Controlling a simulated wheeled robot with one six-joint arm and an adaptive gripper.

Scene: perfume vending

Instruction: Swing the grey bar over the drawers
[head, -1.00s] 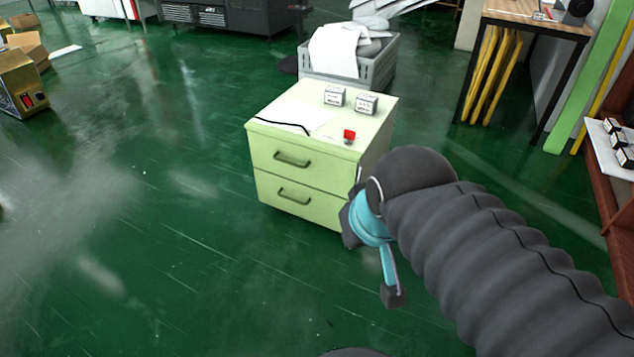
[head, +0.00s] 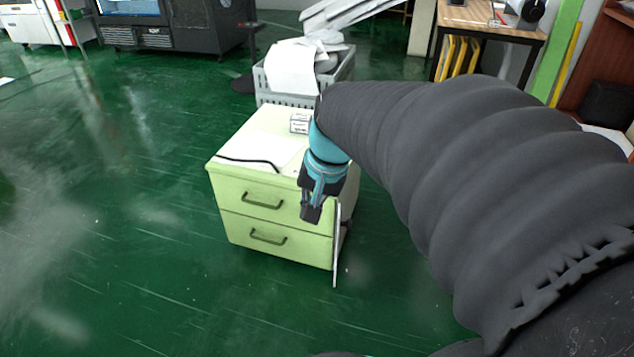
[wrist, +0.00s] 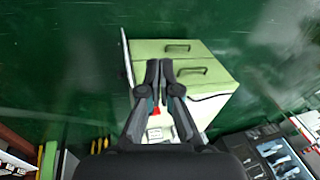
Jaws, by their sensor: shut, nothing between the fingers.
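The pale green cabinet with two drawers (head: 235,200) stands on the floor; both drawers look closed. The thin grey bar (head: 337,250) stands upright along the cabinet's front right edge, beside the drawer fronts, not across them. It shows edge-on in the wrist view (wrist: 126,62), on the left side of the cabinet. My gripper (head: 311,213) is shut and empty, pointing down by the right part of the upper drawer, left of the bar. In the wrist view my fingertips (wrist: 160,64) are together over the cabinet. I cannot tell whether they touch it.
On the cabinet top lie a white paper (head: 265,148), a dark cord and a small box (head: 299,123). A red item (wrist: 155,111) on top shows in the wrist view. A grey crate of papers (head: 290,88) stands behind. The floor in front and left is clear.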

